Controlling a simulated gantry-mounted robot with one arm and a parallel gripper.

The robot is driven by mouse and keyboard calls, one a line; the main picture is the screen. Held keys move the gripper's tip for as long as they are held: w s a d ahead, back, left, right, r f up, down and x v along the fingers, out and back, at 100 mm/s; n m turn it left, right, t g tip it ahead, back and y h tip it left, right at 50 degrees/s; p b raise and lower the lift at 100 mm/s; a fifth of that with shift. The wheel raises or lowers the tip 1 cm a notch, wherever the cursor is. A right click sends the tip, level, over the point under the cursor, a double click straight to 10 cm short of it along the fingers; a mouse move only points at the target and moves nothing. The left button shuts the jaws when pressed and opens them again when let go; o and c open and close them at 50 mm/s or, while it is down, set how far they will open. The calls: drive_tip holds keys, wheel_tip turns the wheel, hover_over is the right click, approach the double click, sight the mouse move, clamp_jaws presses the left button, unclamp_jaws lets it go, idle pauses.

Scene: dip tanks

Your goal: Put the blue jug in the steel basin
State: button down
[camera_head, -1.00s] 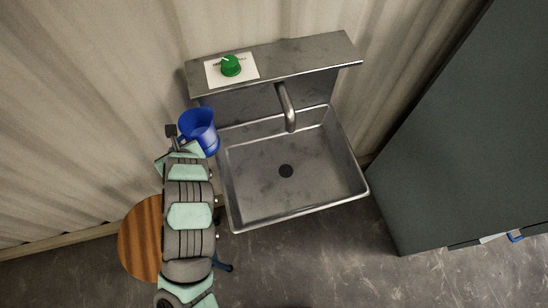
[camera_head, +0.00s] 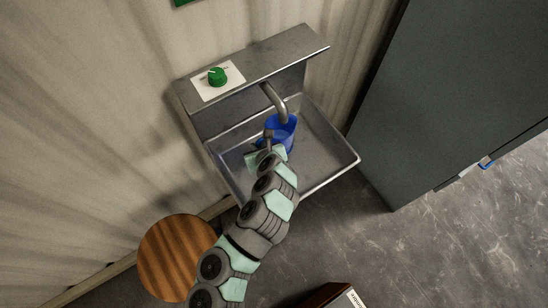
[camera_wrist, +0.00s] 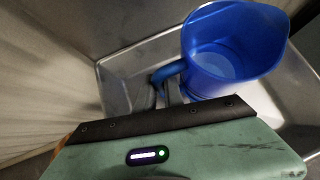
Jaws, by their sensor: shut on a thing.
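The blue jug (camera_head: 283,131) is over the steel basin, just below the faucet spout in the head view. My gripper (camera_head: 268,146) is shut on it at its left side. The jug looks upright and empty in the wrist view (camera_wrist: 232,50), with its handle toward my gripper (camera_wrist: 172,92). The steel basin (camera_head: 326,140) surrounds the jug in the picture. I cannot tell whether the jug's base touches the basin floor. The basin's drain is hidden.
A curved steel faucet (camera_head: 275,100) rises beside the jug. A green knob (camera_head: 217,76) sits on the shelf behind the basin. A round wooden stool (camera_head: 172,258) stands at lower left. A dark grey cabinet (camera_head: 440,90) is at the right.

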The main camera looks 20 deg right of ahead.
wheel_tip(320, 180, down, 9)
drive_tip(key=shift+a+r+b, duration=0.1)
drive_tip(key=shift+b, duration=0.35)
drive_tip(key=shift+f, duration=0.25)
drive_tip(key=c, duration=1.5)
unclamp_jaws()
drive_tip(key=shift+o, duration=0.2)
drive_tip(key=shift+s+r, duration=0.15)
drive_tip(key=shift+r, duration=0.2)
drive_tip(key=p+v, duration=0.1)
drive_tip(key=v, duration=1)
drive_tip(key=shift+s+r, duration=0.15)
drive_tip(key=shift+s, duration=0.1)
